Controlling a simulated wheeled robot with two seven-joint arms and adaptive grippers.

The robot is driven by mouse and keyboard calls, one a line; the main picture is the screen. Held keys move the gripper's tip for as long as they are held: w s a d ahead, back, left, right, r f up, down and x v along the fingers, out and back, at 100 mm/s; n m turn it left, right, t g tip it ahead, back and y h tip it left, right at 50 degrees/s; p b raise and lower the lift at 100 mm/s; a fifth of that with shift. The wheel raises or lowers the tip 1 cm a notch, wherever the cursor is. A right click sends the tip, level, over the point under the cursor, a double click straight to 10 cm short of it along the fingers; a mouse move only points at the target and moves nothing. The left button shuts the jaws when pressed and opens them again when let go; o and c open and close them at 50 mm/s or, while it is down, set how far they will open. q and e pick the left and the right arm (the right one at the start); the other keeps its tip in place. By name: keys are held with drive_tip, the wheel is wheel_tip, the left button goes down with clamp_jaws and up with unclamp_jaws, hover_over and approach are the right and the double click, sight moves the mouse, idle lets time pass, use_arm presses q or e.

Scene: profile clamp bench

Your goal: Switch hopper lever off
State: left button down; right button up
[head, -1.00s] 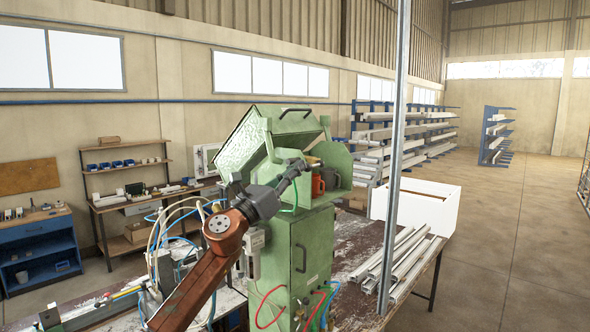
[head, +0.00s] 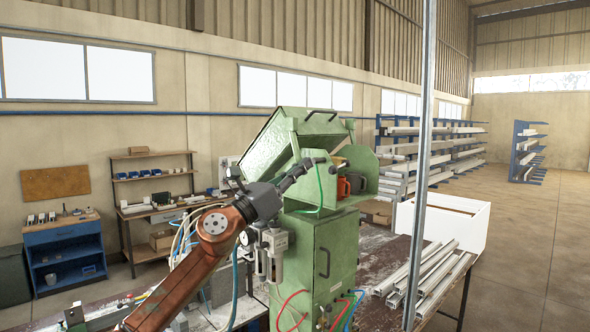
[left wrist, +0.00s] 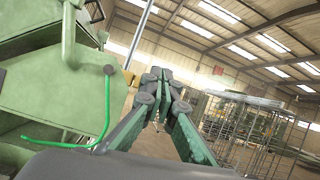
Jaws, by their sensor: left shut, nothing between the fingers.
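The green hopper (head: 275,140) stands on top of a green machine cabinet (head: 330,255). A small dark round knob (head: 320,160) shows on the hopper's side, with a thin green tube beside it. The knob also shows in the left wrist view (left wrist: 109,69), left of my fingers. I cannot tell for certain whether it is the end of the hopper lever. My left gripper (head: 303,166) is shut and empty, in front of the hopper and just left of the knob in the head view. Its closed fingers point away in the left wrist view (left wrist: 160,75). My right gripper is not in view.
An orange-red container (head: 343,187) sits in the guarded bay right of the hopper. A grey post (head: 424,150) rises right of the machine. Metal profiles (head: 425,275) and a white box (head: 445,222) lie beyond. Hoses run near my left arm.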

use_arm(q)
drive_tip(key=shift+s+a+r+b, duration=0.15)
drive_tip(key=shift+s+a+r, duration=0.2)
drive_tip(key=shift+r, duration=0.2)
drive_tip(key=shift+s+a+r+b, duration=0.15)
drive_tip(key=shift+s+a+r, duration=0.2)
drive_tip(key=shift+r, duration=0.15)
